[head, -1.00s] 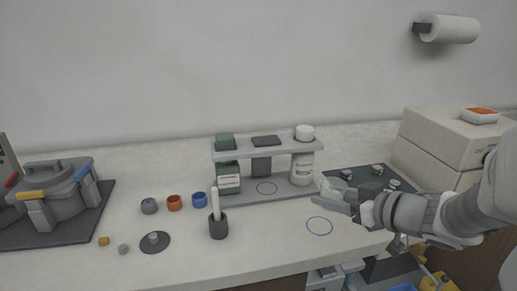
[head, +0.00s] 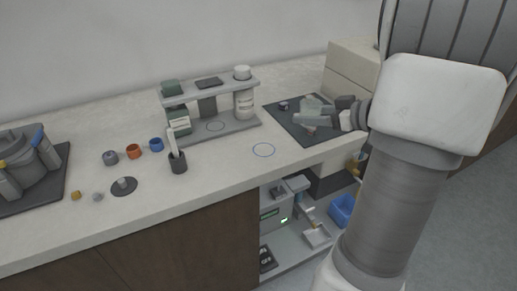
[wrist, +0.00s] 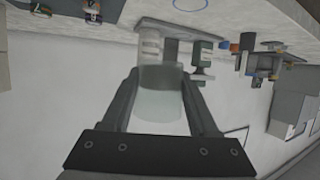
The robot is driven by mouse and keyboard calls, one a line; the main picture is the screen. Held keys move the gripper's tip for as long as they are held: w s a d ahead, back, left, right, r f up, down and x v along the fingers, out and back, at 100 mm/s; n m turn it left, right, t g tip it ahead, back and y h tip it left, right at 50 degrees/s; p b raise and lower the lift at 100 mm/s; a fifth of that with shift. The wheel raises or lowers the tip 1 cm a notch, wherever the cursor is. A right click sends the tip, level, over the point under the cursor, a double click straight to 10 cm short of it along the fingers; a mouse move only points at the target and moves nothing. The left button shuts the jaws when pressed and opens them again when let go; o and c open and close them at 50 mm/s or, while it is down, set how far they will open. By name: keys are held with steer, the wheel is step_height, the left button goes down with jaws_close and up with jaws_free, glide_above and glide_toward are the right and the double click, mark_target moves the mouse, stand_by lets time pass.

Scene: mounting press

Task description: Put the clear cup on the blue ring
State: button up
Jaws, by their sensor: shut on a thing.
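My gripper (head: 316,118) is shut on the clear cup (head: 311,106), a pale, see-through vessel. In the head view it shows over the dark mat at the right end of the counter; its height is hard to judge. In the wrist view the cup (wrist: 161,92) sits between the two fingers of my gripper (wrist: 160,80). The blue ring (head: 263,150) is a thin outline on the bare counter near its front edge, left of and nearer than the cup. It is empty. Part of it shows at the top of the wrist view (wrist: 190,3).
A grey rack (head: 240,123) with a white jar (head: 243,98) and a green box stands behind the blue ring. A dark pot (head: 178,162) with a white stick is left of the ring. Small items lie on the dark mat (head: 285,127). Counter around the ring is clear.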

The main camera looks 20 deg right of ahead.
steer(key=b, duration=0.5)
glide_above(264, 150)
step_height(264, 150, down, 7)
steer(key=shift+w+f, duration=0.1)
steer(key=shift+f+b, duration=1.25)
steer(key=shift+f, duration=0.65)
steer(key=shift+f, duration=0.1)
steer(key=o, duration=1.3)
steer(key=shift+o, duration=0.2)
steer(key=shift+r, duration=0.2)
steer(key=p+v, duration=0.4)
steer(key=v, duration=0.8)
